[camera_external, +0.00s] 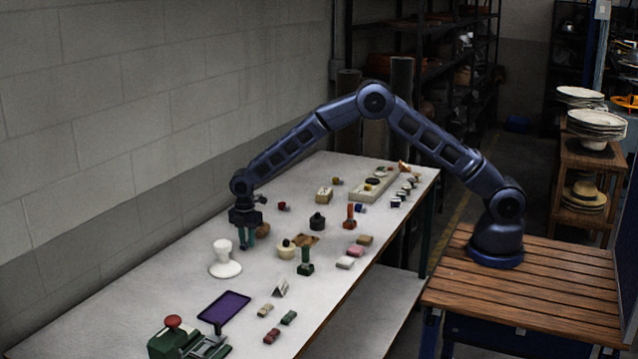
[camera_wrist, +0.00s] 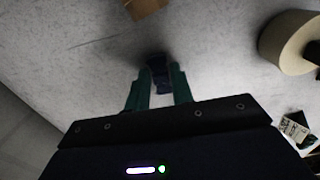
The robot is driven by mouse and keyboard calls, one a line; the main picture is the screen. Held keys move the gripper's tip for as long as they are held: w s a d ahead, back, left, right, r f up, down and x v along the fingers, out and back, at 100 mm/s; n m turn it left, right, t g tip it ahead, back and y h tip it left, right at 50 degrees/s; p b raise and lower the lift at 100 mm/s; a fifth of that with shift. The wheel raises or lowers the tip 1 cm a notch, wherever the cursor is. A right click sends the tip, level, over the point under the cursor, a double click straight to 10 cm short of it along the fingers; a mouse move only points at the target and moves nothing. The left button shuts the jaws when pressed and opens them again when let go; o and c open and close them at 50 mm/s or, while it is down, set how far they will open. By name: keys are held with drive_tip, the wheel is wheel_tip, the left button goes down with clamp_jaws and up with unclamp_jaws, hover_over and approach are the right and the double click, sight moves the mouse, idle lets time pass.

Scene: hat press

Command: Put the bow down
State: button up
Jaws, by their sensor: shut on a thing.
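My gripper (camera_external: 246,240) points down over the left-middle of the white table. In the wrist view its two green fingers (camera_wrist: 158,92) are closed on a small dark blue bow (camera_wrist: 158,72). The bow sticks out past the fingertips, close above or on the pale tabletop; I cannot tell whether it touches. In the external view the bow is too small and dark to make out between the fingers.
A white hat stand (camera_external: 224,262) is just left of my gripper, and a brown rounded thing (camera_external: 262,230) is right beside it. A beige round block (camera_external: 285,249) stands nearby. A purple tray (camera_external: 224,308) and green press (camera_external: 172,344) are at the front.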

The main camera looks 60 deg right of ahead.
sight(247, 242)
drive_tip(key=o, duration=1)
drive_tip(key=shift+f, duration=0.1)
drive_tip(key=shift+c, duration=0.2)
wheel_tip(247, 242, up, 12)
drive_tip(key=shift+r, duration=0.25)
